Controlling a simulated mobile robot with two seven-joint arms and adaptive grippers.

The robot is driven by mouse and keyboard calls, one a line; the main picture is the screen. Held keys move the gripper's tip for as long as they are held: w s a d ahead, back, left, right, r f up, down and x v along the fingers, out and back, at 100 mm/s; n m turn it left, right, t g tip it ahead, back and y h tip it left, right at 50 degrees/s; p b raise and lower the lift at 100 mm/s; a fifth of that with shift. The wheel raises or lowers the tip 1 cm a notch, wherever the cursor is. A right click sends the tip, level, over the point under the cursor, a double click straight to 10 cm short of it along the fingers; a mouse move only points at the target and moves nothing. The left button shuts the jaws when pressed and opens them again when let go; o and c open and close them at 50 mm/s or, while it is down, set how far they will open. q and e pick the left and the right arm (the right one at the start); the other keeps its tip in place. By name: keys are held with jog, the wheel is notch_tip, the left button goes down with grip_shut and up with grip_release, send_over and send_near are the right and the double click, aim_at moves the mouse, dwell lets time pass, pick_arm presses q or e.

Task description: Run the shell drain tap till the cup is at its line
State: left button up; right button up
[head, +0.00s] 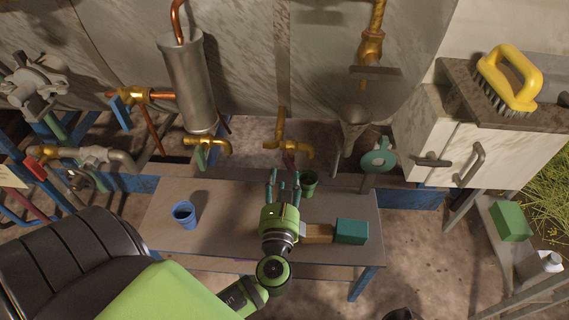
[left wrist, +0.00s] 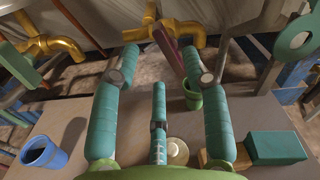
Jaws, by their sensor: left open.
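A brass tap (head: 208,142) with a green lever sits below a grey metal cylinder (head: 188,80). A second brass tap (head: 290,147) with a dark red lever (left wrist: 170,48) is to its right. A green cup (head: 310,185) stands on the table below the second tap; it also shows in the left wrist view (left wrist: 192,97). Its fill level cannot be read. My left gripper (head: 283,178) is open just in front of the second tap. In the left wrist view the red lever appears between its fingertips (left wrist: 160,52), close to the right finger; contact cannot be told. My right gripper is not in view.
A blue cup (head: 184,216) stands on the table's left (head: 165,238). A teal block (head: 351,231) with a brown part lies right of my gripper. A teal ring-shaped piece (head: 378,158) stands behind the table's right end. A cabinet with a yellow brush (head: 515,75) is farther right.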

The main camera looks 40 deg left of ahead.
pick_arm(q)
jog(key=shift+v, duration=2.3)
